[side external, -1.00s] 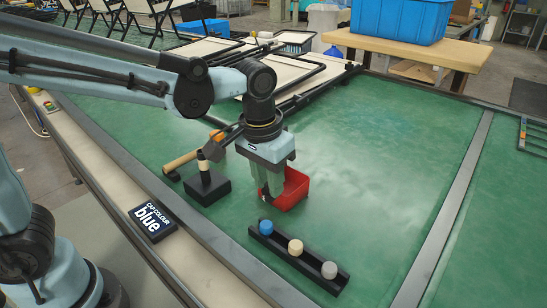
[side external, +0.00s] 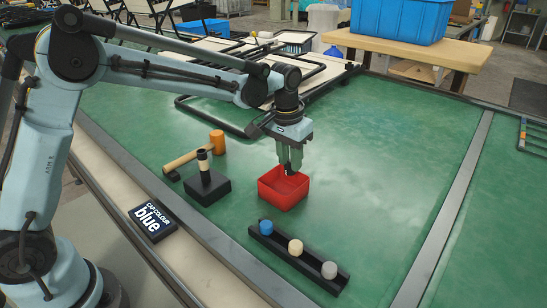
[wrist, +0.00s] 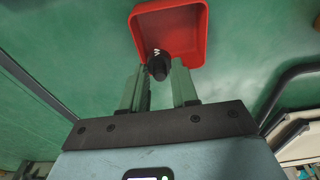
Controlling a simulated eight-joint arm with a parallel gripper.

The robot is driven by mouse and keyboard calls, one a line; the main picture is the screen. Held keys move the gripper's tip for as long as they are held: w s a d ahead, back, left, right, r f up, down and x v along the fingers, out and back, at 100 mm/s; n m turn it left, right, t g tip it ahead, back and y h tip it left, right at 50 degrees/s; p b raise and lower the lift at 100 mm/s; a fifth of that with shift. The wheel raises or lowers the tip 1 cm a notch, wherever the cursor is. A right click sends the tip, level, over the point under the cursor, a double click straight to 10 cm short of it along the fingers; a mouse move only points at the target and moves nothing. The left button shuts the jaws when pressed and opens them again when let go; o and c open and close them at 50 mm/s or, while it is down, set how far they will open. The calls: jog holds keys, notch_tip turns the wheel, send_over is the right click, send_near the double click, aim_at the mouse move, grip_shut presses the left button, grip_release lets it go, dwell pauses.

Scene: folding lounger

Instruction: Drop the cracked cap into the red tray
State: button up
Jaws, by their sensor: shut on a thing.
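The red tray (side external: 284,194) sits on the green table, and it also shows at the top of the wrist view (wrist: 193,22). My gripper (side external: 290,168) is over the tray's far part with its fingers pointing down. In the wrist view my gripper (wrist: 160,75) is shut on a small black cap (wrist: 159,65) with a pale mark on it. The cap shows against the tray's inside near one wall. I cannot tell how far it is above the tray floor.
A black rack (side external: 282,258) holds a blue cap (side external: 266,227), a cream cap (side external: 295,247) and a grey cap (side external: 329,270). A black block with an upright post (side external: 206,185) and a mallet (side external: 193,157) stand left of the tray. A sign (side external: 152,221) reads "CAP COLOUR blue".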

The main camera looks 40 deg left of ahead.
jog(key=shift+f, duration=1.55)
jog(key=o, duration=1.1)
jog(key=r, duration=0.4)
jog(key=s+r, duration=0.1)
jog(key=r, duration=0.7)
jog(key=shift+s, duration=0.25)
